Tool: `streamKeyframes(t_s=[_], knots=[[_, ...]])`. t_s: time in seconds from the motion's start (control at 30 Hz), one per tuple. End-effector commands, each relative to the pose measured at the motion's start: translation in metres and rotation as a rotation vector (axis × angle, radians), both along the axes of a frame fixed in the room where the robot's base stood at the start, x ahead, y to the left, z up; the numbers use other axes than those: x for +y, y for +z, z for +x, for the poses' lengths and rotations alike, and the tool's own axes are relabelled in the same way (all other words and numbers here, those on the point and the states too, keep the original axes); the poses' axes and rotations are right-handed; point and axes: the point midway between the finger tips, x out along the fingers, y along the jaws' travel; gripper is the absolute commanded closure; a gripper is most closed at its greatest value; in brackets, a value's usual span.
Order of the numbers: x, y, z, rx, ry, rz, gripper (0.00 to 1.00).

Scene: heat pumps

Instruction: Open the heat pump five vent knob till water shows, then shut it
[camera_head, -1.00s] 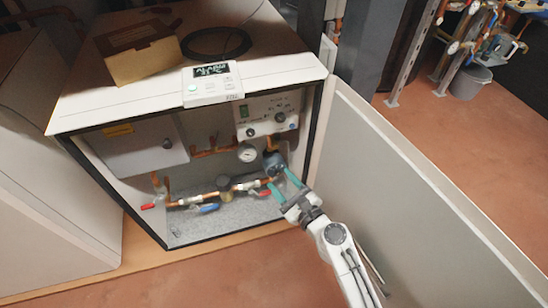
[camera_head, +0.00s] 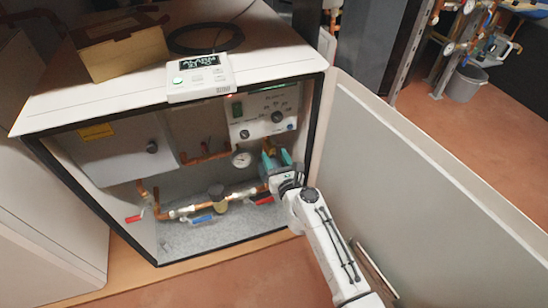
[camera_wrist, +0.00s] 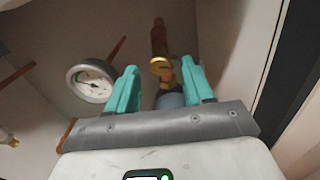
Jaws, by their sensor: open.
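The open heat pump cabinet (camera_head: 320,100) stands before me. Inside it at the right is a blue-grey pump body (camera_head: 266,173), partly hidden by my gripper (camera_head: 277,157). In the wrist view my gripper (camera_wrist: 160,72) has its two teal fingers apart. A small brass fitting with a round gold cap (camera_wrist: 160,65) shows between the fingertips, above the top of the blue-grey body (camera_wrist: 171,100). It may be the vent knob; I cannot tell whether a finger touches it. No water is visible.
A pressure gauge (camera_head: 241,159) is just left of my gripper; it also shows in the wrist view (camera_wrist: 91,80). The open door panel (camera_head: 400,180) borders the right side. A display (camera_head: 200,78) reads an alarm.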

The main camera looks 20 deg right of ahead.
Motion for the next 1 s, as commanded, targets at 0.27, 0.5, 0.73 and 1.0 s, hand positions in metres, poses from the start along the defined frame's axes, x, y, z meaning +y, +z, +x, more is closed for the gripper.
streamKeyframes(t_s=[0.27, 0.5, 0.73, 1.0], knots=[[-0.0002, -0.0002, 0.0144, 0.000, 0.000, -0.001, 0.48], [-0.0001, 0.0001, 0.0144, 0.000, 0.000, -0.001, 0.50], [-0.0001, 0.0001, 0.0143, 0.000, 0.000, -0.001, 0.72], [-0.0001, 0.0001, 0.0142, 0.000, 0.000, -0.001, 0.98]])
